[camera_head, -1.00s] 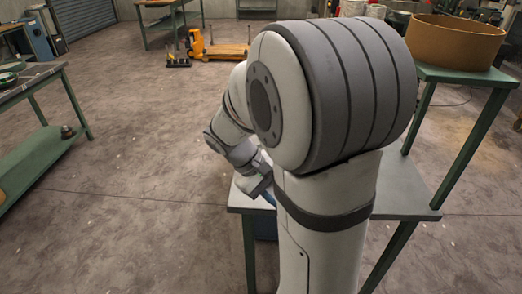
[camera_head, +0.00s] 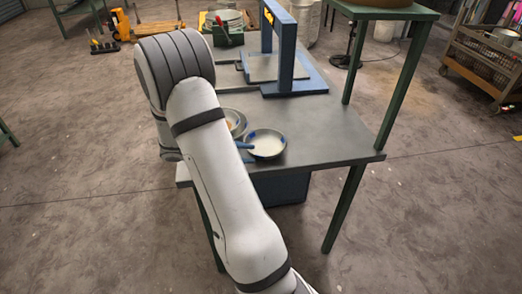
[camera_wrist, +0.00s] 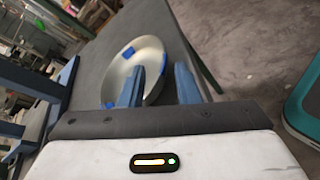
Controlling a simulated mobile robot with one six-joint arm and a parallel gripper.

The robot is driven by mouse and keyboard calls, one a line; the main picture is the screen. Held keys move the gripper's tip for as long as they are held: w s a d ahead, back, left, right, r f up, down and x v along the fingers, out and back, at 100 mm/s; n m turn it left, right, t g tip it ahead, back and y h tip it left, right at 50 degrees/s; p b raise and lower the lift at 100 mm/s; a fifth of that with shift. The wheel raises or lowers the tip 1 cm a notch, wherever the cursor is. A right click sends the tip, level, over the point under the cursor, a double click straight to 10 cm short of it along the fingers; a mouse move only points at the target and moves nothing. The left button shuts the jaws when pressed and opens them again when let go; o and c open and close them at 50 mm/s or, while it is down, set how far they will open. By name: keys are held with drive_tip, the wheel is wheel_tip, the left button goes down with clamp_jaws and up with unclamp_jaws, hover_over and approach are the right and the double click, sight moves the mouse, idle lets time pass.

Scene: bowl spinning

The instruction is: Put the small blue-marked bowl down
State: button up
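The small blue-marked bowl (camera_head: 267,146) is pale metal with blue patches on its rim. In the head view it appears to rest upright on the grey table (camera_head: 335,135). In the wrist view the bowl (camera_wrist: 151,56) is ahead of my gripper (camera_wrist: 162,86). My gripper's two blue fingers are apart. The left finger overlaps the bowl's inside and the right finger is outside, with the near rim showing between them. Whether a finger touches the rim cannot be seen. In the head view a blue finger shows at the bowl's left side; my arm hides the rest.
A blue frame (camera_head: 292,50) with a flat plate stands at the table's back. A green shelf leg (camera_head: 368,55) rises at the right. The table's right part is clear.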

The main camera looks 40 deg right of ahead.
drive_tip(key=x, duration=0.4)
drive_tip(key=shift+a, duration=0.1)
drive_tip(key=shift+c, duration=0.2)
clamp_jaws()
